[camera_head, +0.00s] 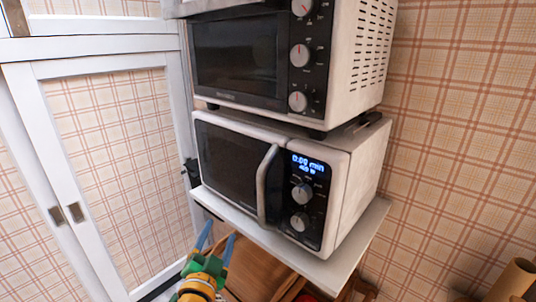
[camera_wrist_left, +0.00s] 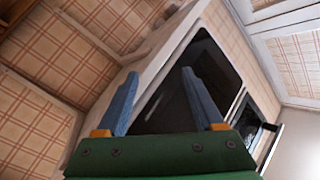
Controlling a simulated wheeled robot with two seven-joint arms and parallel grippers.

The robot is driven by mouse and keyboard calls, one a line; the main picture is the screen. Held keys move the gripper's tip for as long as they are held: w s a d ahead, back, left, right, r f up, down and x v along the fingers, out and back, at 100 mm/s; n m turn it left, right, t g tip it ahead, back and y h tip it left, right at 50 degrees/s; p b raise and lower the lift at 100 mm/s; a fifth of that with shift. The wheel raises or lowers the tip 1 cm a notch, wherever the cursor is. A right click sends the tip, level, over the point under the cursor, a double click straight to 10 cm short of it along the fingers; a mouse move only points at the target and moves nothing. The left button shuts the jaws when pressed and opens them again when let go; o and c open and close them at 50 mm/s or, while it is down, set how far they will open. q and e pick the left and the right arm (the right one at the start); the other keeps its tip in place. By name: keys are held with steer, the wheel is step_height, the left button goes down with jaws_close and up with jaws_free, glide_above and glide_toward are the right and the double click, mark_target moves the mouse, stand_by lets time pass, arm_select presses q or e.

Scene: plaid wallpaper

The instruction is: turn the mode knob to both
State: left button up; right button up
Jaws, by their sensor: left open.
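A white oven (camera_head: 235,55) with a dark glass front stands on top of a white microwave (camera_head: 345,180). The oven has a column of three knobs, at the top (camera_head: 302,7), middle (camera_head: 300,54) and bottom (camera_head: 298,101). The microwave has two knobs below its lit display, an upper (camera_head: 302,193) and a lower one (camera_head: 299,221). The labels are too small to tell which is the mode knob. My left gripper (camera_head: 217,246), open and empty, is below and left of the microwave. In the left wrist view its blue fingers (camera_wrist_left: 160,74) are apart before a dark glass front.
The microwave stands on a white shelf (camera_head: 345,262). Its curved door handle (camera_head: 267,185) sticks out left of its knobs. White-framed cabinet doors (camera_head: 115,150) stand at the left. Brown wooden furniture (camera_head: 255,272) is under the shelf. A brown cylinder (camera_head: 513,282) shows at bottom right.

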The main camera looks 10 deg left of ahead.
arm_select(q)
steer(key=s+d+r+m+t+h, duration=0.1)
steer(key=d+r+m+t+h, duration=0.15)
steer(key=r+m+h, duration=0.4)
steer(key=s+d+r+m+t+h, duration=0.1)
steer(key=s+d+r+m+h, duration=0.15)
steer(key=r, duration=0.75)
steer(key=s+d+r+m+t+h, duration=0.1)
steer(key=d+r+m+h, duration=0.3)
steer(key=r, duration=0.5)
steer(key=s+d+r+m+g+h+b, duration=0.1)
steer(key=s+d+r+m+g+h, duration=0.35)
steer(key=m, duration=0.55)
steer(key=s+d+r+m+g+h, duration=0.1)
steer(key=d+r+m+g+h, duration=0.15)
steer(key=m+g+h, duration=0.5)
steer(key=m+t+y, duration=0.4)
steer(key=m+y, duration=0.3)
steer(key=y, duration=0.7)
glide_toward(299, 56)
steer(key=d, duration=0.1)
steer(key=p+x, duration=0.2)
steer(key=x, duration=0.2)
steer(key=p+x, duration=0.1)
steer(key=x, duration=0.2)
steer(key=shift+w+r+p, duration=0.15)
steer(key=shift+w+p, duration=0.2)
steer(key=shift+w, duration=0.3)
